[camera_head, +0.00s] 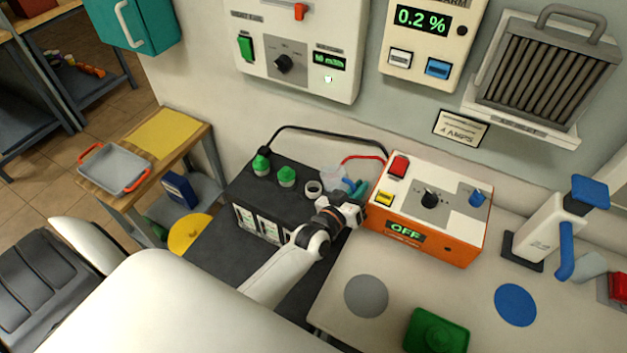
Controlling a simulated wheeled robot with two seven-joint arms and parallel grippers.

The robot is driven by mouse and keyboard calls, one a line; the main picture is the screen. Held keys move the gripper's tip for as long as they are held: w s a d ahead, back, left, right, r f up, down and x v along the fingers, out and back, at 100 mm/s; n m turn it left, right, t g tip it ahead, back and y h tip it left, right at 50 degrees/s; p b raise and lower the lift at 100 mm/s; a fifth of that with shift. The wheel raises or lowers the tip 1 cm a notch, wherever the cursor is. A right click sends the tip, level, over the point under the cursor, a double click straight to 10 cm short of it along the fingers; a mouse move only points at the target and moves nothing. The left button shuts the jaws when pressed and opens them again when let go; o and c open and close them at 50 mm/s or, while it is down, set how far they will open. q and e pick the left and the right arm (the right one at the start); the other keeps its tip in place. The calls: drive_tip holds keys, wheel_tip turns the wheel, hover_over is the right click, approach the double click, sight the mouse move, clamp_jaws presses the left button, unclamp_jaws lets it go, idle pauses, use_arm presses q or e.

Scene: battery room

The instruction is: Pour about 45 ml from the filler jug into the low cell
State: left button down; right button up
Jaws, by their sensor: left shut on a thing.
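The black battery (215,235) stands left of the charger, with green caps (261,165) on two cells. An uncapped cell opening with a pale ring (314,188) shows to the right of the caps. The filler jug (334,177) is a clear, faint vessel just behind and right of that opening. My left gripper (352,199) is shut on the jug at its right side, near a teal part that looks like its handle. The jug's liquid level and exact tilt cannot be made out. My left arm hides part of the battery's right side. My right gripper is not in view.
An orange and white charger (450,235) reading OFF stands close right of my gripper. Black and red cables (365,158) run behind the jug. The bench holds a grey disc (366,296), a blue disc (515,304) and a green tray (436,330). A side table (200,135) stands left.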

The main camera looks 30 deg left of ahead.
use_arm(q)
wheel_tip(320, 180, up, 6)
drive_tip(key=d+m+t+p, duration=0.1)
drive_tip(key=d+m+p, duration=0.1)
drive_tip(key=m+p, duration=0.2)
drive_tip(key=shift+s+d, duration=0.3)
drive_tip(key=shift+s, duration=0.1)
drive_tip(key=shift+r+p, duration=0.1)
drive_tip(key=shift+p, duration=0.2)
idle(1.6)
drive_tip(key=shift+r+p, duration=0.8)
drive_tip(key=shift+r, duration=1.65)
